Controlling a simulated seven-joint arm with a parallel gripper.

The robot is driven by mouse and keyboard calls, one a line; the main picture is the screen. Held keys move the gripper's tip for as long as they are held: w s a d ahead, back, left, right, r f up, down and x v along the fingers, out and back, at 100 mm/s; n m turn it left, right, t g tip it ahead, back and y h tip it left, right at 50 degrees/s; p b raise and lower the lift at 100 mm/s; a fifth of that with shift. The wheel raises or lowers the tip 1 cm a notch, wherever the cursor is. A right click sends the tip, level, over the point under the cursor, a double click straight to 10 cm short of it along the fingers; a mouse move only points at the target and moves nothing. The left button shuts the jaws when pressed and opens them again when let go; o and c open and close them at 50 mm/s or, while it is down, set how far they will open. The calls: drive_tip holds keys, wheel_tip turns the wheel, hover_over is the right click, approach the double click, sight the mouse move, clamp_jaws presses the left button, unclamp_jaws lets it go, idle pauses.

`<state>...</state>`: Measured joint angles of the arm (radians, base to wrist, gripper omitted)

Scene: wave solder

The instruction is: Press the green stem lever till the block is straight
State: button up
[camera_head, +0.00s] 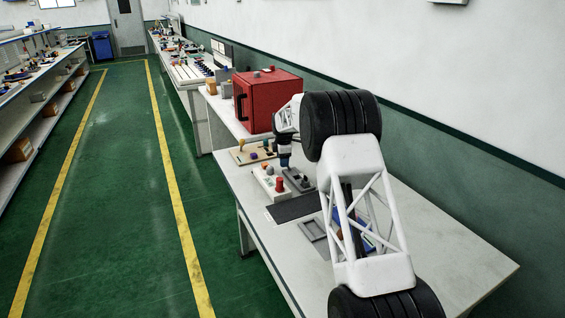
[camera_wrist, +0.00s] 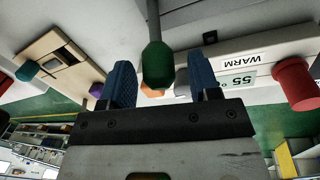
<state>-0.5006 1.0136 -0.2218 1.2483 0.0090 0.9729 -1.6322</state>
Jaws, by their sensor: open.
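The green stem lever, a dark green rounded knob (camera_wrist: 158,65) on a grey stem, shows at the top middle of the wrist view. My gripper (camera_wrist: 162,82) is open, with a blue fingertip on each side of the knob and a gap to both. In the head view my gripper (camera_head: 285,161) points down over the devices on the bench, and the green knob cannot be made out there. A white unit (camera_wrist: 262,66) marked WARM with a 55 display lies just beyond the fingers. I cannot tell which part is the block or how it is tilted.
A red cylinder (camera_wrist: 294,84) stands on the white unit. A wooden board (camera_head: 250,153) with coloured knobs lies to its left. A red box (camera_head: 266,97) stands behind. A dark mat (camera_head: 293,208) and a grey tray (camera_head: 314,229) lie nearer. The bench's near right is bare.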

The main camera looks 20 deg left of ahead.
drive_tip(key=shift+w+a+f, duration=0.1)
drive_tip(key=shift+f, duration=0.7)
clamp_jaws()
